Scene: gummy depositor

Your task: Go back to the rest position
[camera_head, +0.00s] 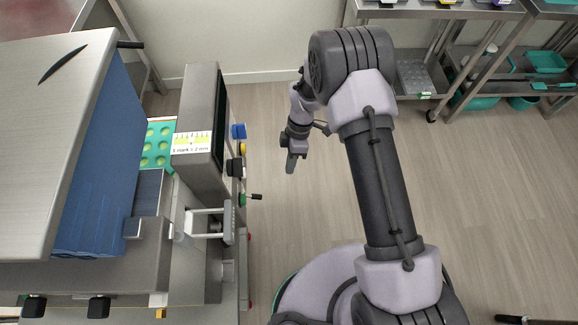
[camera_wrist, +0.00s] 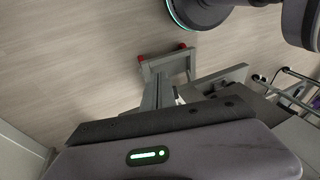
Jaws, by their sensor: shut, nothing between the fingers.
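My gripper (camera_head: 290,165) hangs in the head view over the open floor between the depositor machine and my arm. It points down, looks shut and holds nothing. It is apart from the depositor machine (camera_head: 200,130), whose steel front panel and knobs face it from the left.
A green mould tray (camera_head: 158,146) sits in the machine. Blue, black and green-tipped knobs (camera_head: 240,165) stick out toward my arm. Steel shelving (camera_head: 480,60) with teal trays stands at the upper right. A grey frame with red ends (camera_wrist: 165,68) shows in the wrist view.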

